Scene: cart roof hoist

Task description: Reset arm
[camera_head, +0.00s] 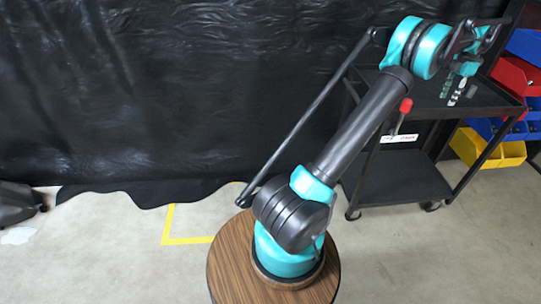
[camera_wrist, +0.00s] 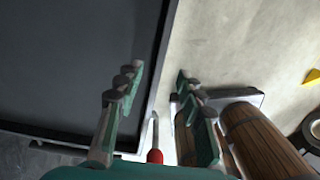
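My gripper (camera_head: 456,92) is over the top shelf of the black cart (camera_head: 492,97) at the upper right of the head view. In the wrist view its two green and grey fingers (camera_wrist: 159,80) stand apart with nothing clamped between them. My arm reaches up and right in the head view.
Blue, red and yellow bins (camera_head: 500,150) stand at the right. Black sheeting (camera_head: 180,90) hangs behind. The floor at the left, with a yellow tape mark (camera_head: 168,225), is mostly clear.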

